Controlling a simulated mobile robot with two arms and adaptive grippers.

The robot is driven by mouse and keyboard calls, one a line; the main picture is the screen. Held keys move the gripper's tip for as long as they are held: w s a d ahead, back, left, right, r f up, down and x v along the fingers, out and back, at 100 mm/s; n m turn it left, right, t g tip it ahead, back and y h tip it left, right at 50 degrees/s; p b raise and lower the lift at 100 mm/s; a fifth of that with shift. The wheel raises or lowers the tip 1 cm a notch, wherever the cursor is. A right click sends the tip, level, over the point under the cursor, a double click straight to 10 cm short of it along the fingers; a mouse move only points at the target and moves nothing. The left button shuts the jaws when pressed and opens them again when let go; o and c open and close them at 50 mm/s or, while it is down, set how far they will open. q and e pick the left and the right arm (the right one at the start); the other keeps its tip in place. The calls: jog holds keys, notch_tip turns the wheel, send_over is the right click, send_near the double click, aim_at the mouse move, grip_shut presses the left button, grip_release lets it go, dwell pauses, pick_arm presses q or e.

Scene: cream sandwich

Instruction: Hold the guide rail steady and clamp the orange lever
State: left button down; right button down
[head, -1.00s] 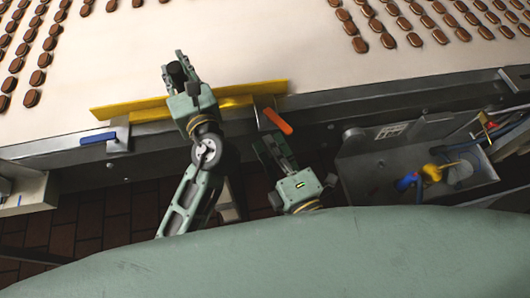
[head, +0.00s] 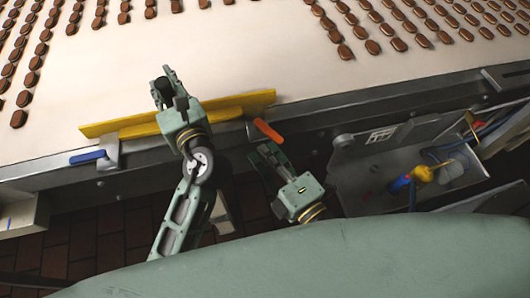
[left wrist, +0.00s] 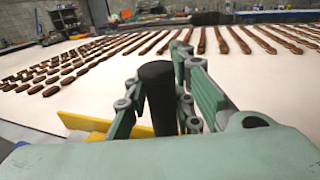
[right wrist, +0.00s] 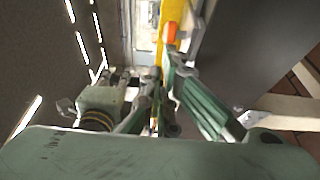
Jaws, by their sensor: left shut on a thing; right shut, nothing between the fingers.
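The yellow guide rail (head: 235,104) lies along the near edge of the pale conveyor belt. My left gripper (head: 163,90) is over the rail, shut on a black upright post (left wrist: 157,95), which shows between its fingers in the left wrist view. How the post joins the rail is hidden. The orange lever (head: 267,130) sits at the rail's right end and sticks out over the belt's front edge; it also shows in the right wrist view (right wrist: 171,32). My right gripper (head: 264,153) is shut and empty, just below the lever in the head view, apparently apart from it.
A blue lever (head: 87,156) on a metal bracket is at the rail's left end. Rows of brown biscuits (head: 350,35) lie on the belt (head: 230,60). A grey open box (head: 350,180) with a yellow and blue tool (head: 420,175) stands right of my right gripper.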

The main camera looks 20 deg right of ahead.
jog(key=shift+d+n+y, duration=0.3)
jog(key=shift+n+y, duration=0.1)
jog(key=shift+y, duration=0.2)
jog(key=shift+w+d+n+g+y, duration=0.7)
jog(key=shift+d+n+g+y, duration=0.6)
jog(key=shift+n+g+y, duration=0.3)
jog(key=shift+w+d+n+g+y, duration=0.7)
jog(key=shift+d+n+g+y, duration=0.7)
jog(key=shift+g+y, duration=0.3)
jog(key=shift+w+d+n+g+y, duration=0.7)
jog(key=shift+d+n+g+y, duration=0.7)
jog(key=shift+g, duration=0.4)
jog(key=shift+w, duration=0.1)
jog(key=shift+a, duration=0.1)
